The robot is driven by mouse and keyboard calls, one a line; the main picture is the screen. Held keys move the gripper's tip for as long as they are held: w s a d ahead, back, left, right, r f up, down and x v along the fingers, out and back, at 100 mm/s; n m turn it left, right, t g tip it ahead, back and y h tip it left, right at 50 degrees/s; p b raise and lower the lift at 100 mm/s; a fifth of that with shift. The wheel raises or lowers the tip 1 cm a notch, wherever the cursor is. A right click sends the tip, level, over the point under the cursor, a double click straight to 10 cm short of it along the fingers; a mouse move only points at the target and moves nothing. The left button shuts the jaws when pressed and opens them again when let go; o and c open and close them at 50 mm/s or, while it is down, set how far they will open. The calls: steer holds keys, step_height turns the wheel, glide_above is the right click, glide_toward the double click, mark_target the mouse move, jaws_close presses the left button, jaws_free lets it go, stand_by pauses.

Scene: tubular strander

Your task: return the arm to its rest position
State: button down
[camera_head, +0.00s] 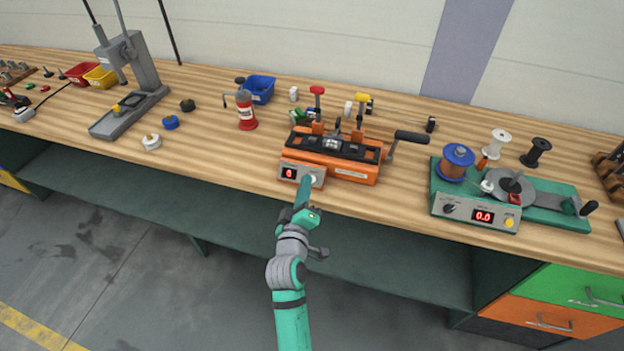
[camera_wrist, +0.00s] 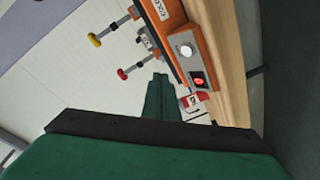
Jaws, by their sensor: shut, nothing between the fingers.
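My arm reaches up from the bottom of the head view, teal and grey. My gripper (camera_head: 305,184) is at the front edge of the bench, right by the control box (camera_head: 290,172) of an orange machine (camera_head: 350,169). Its green fingers are together and hold nothing; they show in the wrist view as a narrow pair (camera_wrist: 158,97). The wrist view also shows the control box's white round button (camera_wrist: 186,50) and lit red display (camera_wrist: 197,79) beside the fingers. I cannot tell whether the fingertips touch the box.
A green winding machine (camera_head: 475,211) is at right, a grey press (camera_head: 130,95) at left. Drawers (camera_head: 550,316) are below right. The floor (camera_head: 150,270) in front is clear.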

steer(key=shift+f, duration=0.1)
stand_by(0.6)
steer(key=s+f+m+y, duration=0.1)
steer(key=s+f, duration=0.3)
steer(key=s, duration=0.3)
steer(key=s+a+f+m+g+y, duration=0.1)
steer(key=s+f, duration=0.3)
steer(key=s, duration=0.4)
steer(key=s+f+m+y, duration=0.1)
steer(key=s+f, duration=0.3)
steer(key=s, duration=0.3)
steer(key=s+r+m, duration=0.1)
steer(key=s+m, duration=0.1)
steer(key=s, duration=0.9)
steer(key=s+d+r+m+g, duration=0.1)
steer(key=s+r+m, duration=0.1)
steer(key=s, duration=1)
steer(key=shift+s+d+r+m, duration=0.25)
steer(key=shift+s+r+m, duration=0.05)
steer(key=shift+m, duration=0.5)
